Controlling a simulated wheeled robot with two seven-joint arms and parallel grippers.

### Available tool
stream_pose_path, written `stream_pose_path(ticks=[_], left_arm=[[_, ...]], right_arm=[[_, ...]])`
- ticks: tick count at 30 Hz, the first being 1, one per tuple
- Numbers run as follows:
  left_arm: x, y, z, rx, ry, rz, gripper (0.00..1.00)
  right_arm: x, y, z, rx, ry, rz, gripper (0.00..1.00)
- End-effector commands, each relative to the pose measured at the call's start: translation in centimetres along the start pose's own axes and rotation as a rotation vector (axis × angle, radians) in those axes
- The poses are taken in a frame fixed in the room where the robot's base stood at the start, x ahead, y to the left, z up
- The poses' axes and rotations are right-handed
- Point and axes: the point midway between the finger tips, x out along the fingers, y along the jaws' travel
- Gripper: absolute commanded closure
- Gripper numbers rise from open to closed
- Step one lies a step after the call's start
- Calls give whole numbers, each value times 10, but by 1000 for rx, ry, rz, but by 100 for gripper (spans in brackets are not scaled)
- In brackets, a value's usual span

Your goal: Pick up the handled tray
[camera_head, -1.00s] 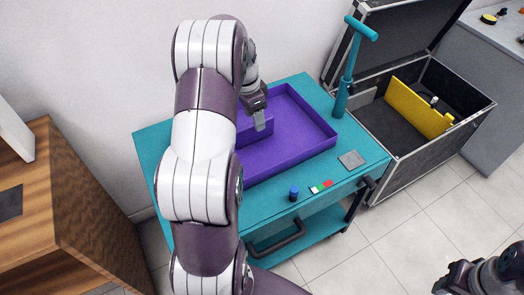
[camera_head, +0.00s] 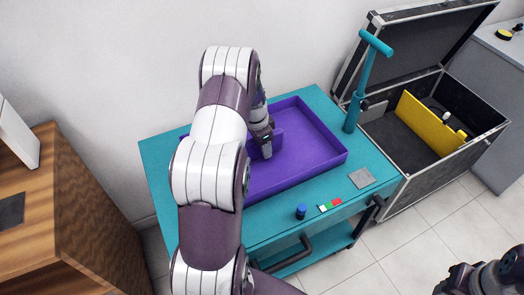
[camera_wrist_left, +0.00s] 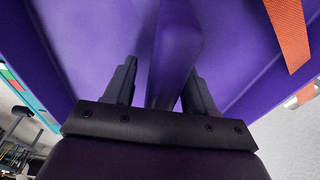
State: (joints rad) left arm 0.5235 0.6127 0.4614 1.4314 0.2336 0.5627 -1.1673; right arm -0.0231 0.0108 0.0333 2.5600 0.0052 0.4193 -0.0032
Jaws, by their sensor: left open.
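The handled tray (camera_head: 312,150) is a shallow purple tray with raised sides on the teal cart. An upright purple panel (camera_head: 278,143), apparently its handle, stands inside it. My left gripper (camera_head: 266,148) is down inside the tray at this panel. In the left wrist view, the open fingers (camera_wrist_left: 158,88) stand on either side of the upright panel (camera_wrist_left: 174,50). I cannot tell whether they touch it. My left arm hides the tray's left part in the head view. My right gripper (camera_head: 462,279) is at the bottom right, partly out of frame and away from the tray.
The teal cart (camera_head: 160,165) carries a blue cylinder (camera_head: 301,211), a small coloured strip (camera_head: 329,205) and a grey square (camera_head: 361,179). A teal T-handled pump (camera_head: 360,85) stands behind. An open black case (camera_head: 400,190) is at right, a wooden cabinet (camera_head: 70,225) at left.

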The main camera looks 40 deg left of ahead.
Motion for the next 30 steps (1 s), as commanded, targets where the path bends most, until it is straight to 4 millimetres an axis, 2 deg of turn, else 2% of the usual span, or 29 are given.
stream_pose_path(ticks=[1, 6, 17, 20, 24, 25, 30], left_arm=[[0, 0, 0, 0, 0, 0, 48], [0, 0, 0, 0, 0, 0, 100], [-5, 0, -1, 0, 1, -1, 100], [-15, -1, -3, 0, 1, -2, 100], [-39, -1, -7, 0, 3, -4, 100], [-45, 0, -8, 1, 3, -3, 100], [-65, 40, -17, 4, 2, -2, 100]], right_arm=[[0, 0, 0, 0, 0, 0, 57], [0, 0, 0, 0, 0, 0, 57], [0, 0, 0, 0, 0, 0, 57], [0, 0, 0, 0, 0, 0, 57], [-1, 0, 0, 0, 0, 0, 57], [-1, 0, 0, 0, 0, 0, 57], [-1, 0, 0, 0, 0, 0, 57]])
